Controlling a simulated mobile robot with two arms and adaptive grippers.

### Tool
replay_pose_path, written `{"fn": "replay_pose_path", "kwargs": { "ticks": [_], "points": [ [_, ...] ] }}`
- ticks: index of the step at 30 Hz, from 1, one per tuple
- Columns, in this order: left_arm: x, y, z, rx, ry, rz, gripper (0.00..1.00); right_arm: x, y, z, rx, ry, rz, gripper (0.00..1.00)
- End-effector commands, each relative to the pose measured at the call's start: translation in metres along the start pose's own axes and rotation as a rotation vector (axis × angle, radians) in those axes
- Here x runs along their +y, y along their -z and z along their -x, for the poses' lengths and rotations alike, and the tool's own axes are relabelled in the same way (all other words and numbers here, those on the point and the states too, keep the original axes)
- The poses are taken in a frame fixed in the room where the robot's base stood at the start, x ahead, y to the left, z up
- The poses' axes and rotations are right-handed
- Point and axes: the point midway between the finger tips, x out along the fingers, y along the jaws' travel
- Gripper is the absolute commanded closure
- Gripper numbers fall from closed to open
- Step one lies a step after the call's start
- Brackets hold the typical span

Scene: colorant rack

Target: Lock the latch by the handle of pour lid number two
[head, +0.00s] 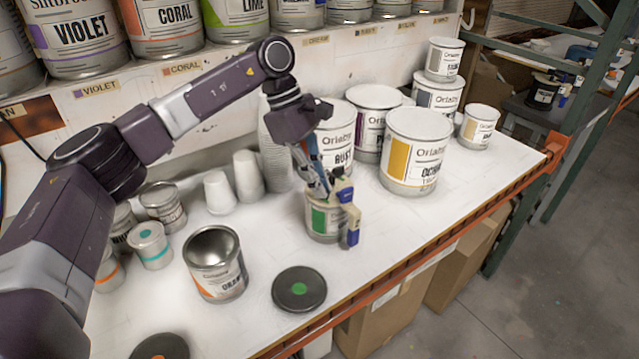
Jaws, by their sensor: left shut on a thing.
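A blue piece hangs down the can's right side. I cannot read a number on the lid. My left gripper (327,186) reaches down from above, its fingers at the lid's top, shut on part of the pour lid, seemingly its handle. The fingertips are small and partly hidden, so the exact grip and the latch's state are unclear. My right gripper is not in view.
An open can with an orange label (216,270) and a black lid with a green dot (299,289) stand in front. Small cans and paper cups (219,193) are at left. A large ochre can (414,152) and other cans stand behind right. The orange table edge (420,247) is close on the right.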

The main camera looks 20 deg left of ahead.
Motion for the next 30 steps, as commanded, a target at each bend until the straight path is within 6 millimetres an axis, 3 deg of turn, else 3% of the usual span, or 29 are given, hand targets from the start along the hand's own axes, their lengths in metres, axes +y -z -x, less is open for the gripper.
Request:
{"fn": "replay_pose_path", "kwargs": {
  "ticks": [13,30],
  "points": [
    [0.0022,-0.0008,0.0007,0.001,0.098,-0.240,1.00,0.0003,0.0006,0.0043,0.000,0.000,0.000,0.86],
    [0.0023,-0.0005,0.0005,0.001,0.116,-0.288,1.00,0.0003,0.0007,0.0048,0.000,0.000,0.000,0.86]
  ]
}}
